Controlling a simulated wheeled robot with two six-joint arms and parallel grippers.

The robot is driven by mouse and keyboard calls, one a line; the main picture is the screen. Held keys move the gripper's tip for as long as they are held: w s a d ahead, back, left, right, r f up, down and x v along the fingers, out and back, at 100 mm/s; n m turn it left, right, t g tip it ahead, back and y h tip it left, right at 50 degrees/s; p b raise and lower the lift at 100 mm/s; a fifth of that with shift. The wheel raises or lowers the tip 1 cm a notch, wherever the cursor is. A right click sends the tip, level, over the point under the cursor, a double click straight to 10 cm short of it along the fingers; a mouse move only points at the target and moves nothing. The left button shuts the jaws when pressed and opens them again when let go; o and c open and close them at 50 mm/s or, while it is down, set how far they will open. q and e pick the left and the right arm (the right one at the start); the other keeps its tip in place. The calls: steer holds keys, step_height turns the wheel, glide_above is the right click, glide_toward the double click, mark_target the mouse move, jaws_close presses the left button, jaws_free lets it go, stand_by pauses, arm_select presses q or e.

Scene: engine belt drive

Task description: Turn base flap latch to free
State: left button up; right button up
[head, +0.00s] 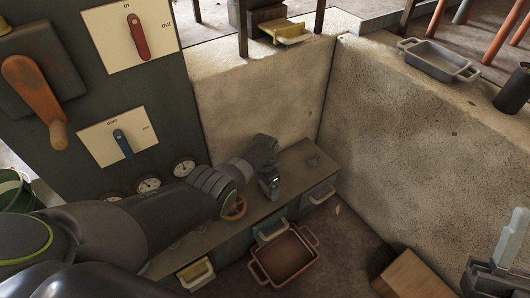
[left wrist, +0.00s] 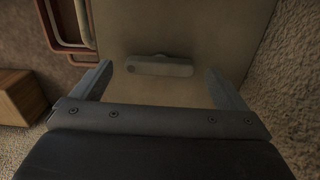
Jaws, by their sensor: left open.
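The latch (left wrist: 160,66) is a short grey bar with a round pivot at its left end. In the left wrist view it lies crosswise on a plain flat panel (left wrist: 190,30). My left gripper (left wrist: 158,74) is open, with one finger toward each end of the bar; I cannot tell how far off the bar is. In the head view my left gripper (head: 269,182) hangs over the low grey bench (head: 290,185). The latch is not clear there. My right gripper (head: 497,266) seems to show at the lower right edge; its jaws are unclear.
A reddish tray (head: 284,256) stands on the floor before the bench, with a wooden box (head: 410,275) to its right. A stone wall (head: 400,130) closes the right side. A dark panel with a red lever (head: 138,37) and a blue lever (head: 123,144) stands at left.

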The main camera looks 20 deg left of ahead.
arm_select(q)
step_height(320, 180, up, 2)
steer(key=shift+p, duration=0.75)
steer(key=shift+r+p, duration=0.8)
steer(key=shift+r, duration=0.15)
arm_select(e)
steer(key=w+d+f+m+g+h, duration=0.1)
steer(key=w+f+m+g+h, duration=0.15)
steer(key=f+g, duration=0.5)
steer(key=w+d+f+m+g+h, duration=0.25)
steer(key=f+g, duration=0.25)
steer(key=f, duration=0.5)
arm_select(q)
steer(key=shift+r+p, duration=0.65)
steer(key=shift+r, duration=0.3)
steer(key=r+p, duration=0.1)
steer(key=r, duration=0.1)
step_height(320, 180, up, 8)
steer(key=p, duration=0.5)
glide_above(265, 188)
steer(key=shift+w+r, duration=0.1)
steer(key=shift+r, duration=0.05)
arm_select(e)
steer(key=s+a+f+m+g+y, duration=0.1)
steer(key=s+a+f+g+y, duration=0.1)
steer(key=s+f+g, duration=1.2)
steer(key=shift+s+a+f, duration=0.15)
steer(key=shift+s+f, duration=0.35)
steer(key=shift+f, duration=1.8)
